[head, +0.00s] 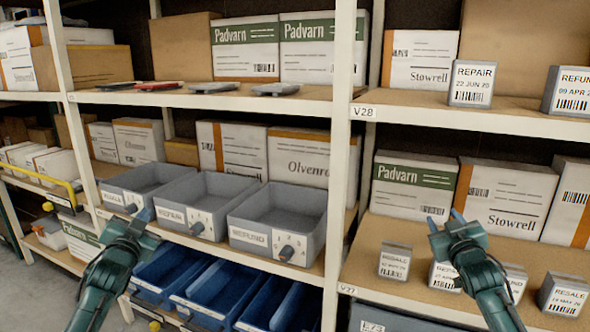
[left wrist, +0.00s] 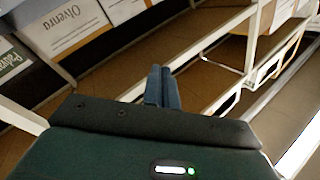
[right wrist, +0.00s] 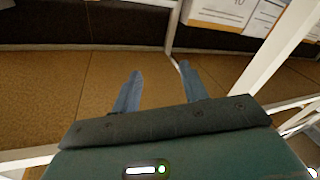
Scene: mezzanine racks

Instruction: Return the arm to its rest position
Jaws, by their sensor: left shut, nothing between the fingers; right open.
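My left gripper (head: 143,216) is shut and empty, in front of the left grey bin on the middle shelf. Its closed blue fingers also show in the left wrist view (left wrist: 163,88).
Grey bins (head: 315,239) with dial fronts stand on the middle shelf, above blue bins (head: 212,294). Small label blocks, such as REPAIR (head: 472,84) and RESALE (head: 563,295), stand on the right shelves. A white upright (head: 341,130) separates the bays. Flat devices (head: 275,89) lie on the upper shelf.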

